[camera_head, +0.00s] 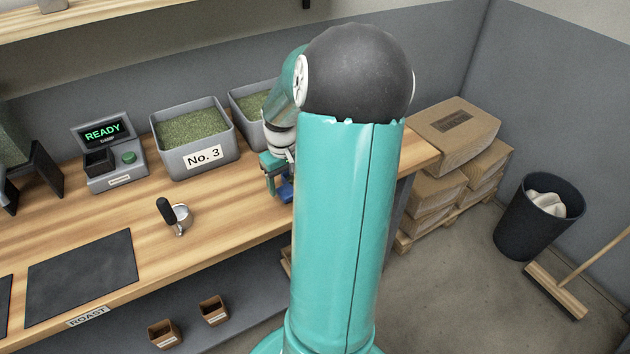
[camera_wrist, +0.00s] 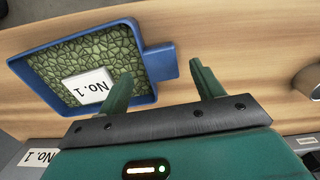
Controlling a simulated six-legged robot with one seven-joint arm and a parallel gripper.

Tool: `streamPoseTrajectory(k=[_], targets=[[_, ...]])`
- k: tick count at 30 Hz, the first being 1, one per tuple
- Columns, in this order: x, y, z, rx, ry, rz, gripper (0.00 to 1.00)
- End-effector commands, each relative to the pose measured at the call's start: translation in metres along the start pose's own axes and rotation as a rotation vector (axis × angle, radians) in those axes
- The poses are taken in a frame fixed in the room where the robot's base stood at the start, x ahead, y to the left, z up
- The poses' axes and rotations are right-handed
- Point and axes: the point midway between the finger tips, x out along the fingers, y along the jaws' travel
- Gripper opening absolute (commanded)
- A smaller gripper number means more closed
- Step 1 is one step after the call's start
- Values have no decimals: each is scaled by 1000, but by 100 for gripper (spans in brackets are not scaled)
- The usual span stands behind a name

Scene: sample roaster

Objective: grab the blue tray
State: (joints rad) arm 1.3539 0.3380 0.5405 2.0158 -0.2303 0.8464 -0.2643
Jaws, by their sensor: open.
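The blue tray (camera_wrist: 150,92) is in the wrist view at upper left. It holds green beans and a white card reading No. 1. A flat blue handle (camera_wrist: 164,61) sticks out from its right side. My gripper (camera_wrist: 161,69) is open and empty. In the picture the handle lies between the two fingertips, with the left finger overlapping the tray; I cannot tell the height gap. In the head view my gripper (camera_head: 274,168) is over the bench, partly hidden by my arm. A small blue part (camera_head: 285,190) shows just below it; the rest is hidden.
Grey bins of green beans (camera_head: 188,126) stand behind, one labelled No. 3. A READY display unit (camera_head: 103,132), a metal scoop with a black handle (camera_head: 178,216) and a dark mat (camera_head: 82,274) are to the left on the bench. Cardboard boxes (camera_head: 456,120) are stacked past its right end.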

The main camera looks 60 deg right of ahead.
Motion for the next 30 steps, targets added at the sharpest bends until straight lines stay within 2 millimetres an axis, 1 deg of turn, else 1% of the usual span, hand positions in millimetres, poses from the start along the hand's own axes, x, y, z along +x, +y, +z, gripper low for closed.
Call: streamPoseTrajectory(k=[1,5,7,13,17,18,20,21,22,30], targets=[[9,0,1,0,-2,-5,66],[24,-2,0,-1,-2,-2,66],[27,-2,0,-1,0,-1,66],[27,-2,0,0,1,0,66],[26,-1,0,0,0,0,41],[26,-1,0,0,0,0,33],[26,-1,0,0,0,0,21],[26,-1,0,0,0,0,13],[26,-1,0,0,0,0,8],[25,-1,0,0,1,1,8]])
